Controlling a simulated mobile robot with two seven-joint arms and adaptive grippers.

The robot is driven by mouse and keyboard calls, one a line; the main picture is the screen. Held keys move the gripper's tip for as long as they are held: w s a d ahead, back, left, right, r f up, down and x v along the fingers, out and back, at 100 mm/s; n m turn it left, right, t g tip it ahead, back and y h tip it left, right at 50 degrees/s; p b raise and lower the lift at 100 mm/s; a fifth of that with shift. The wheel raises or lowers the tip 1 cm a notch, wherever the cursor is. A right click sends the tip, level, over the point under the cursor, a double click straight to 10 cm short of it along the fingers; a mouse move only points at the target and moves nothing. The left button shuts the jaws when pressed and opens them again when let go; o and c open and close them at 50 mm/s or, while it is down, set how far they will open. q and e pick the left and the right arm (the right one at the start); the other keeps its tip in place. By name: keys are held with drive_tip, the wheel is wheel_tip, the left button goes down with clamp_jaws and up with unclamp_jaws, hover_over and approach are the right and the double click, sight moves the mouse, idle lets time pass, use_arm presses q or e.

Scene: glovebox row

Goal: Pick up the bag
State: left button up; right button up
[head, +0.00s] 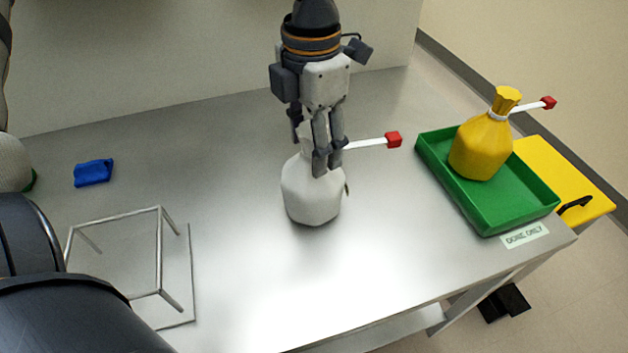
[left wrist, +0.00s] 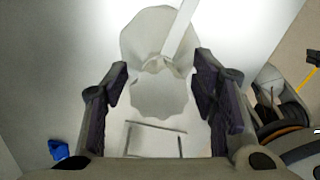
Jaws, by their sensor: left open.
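A white bag (head: 312,192) with a gathered neck stands upright on the metal bench. A white tie strip with a red end (head: 393,139) sticks out to the right from its neck. My left gripper (head: 326,168) points down over the bag, with its fingers at the neck and hiding part of it. In the left wrist view the open fingers (left wrist: 160,82) stand on either side of the bag's ruffled top (left wrist: 158,98), with gaps visible. A second bag, yellow (head: 482,148), with a similar red-ended tie, stands in a green tray (head: 487,219). My right gripper is not seen.
A wire frame stand (head: 160,252) is at the bench's front left, with a blue cloth-like item (head: 93,173) behind it. A label reading "DONE ONLY" (head: 525,236) is by the tray. A yellow surface (head: 562,182) lies beyond the bench's right edge. The front middle is clear.

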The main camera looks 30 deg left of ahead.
use_arm(q)
drive_tip(key=c, duration=1.3)
clamp_jaws()
drive_tip(key=shift+w+r, duration=0.1)
drive_tip(key=shift+r, duration=0.05)
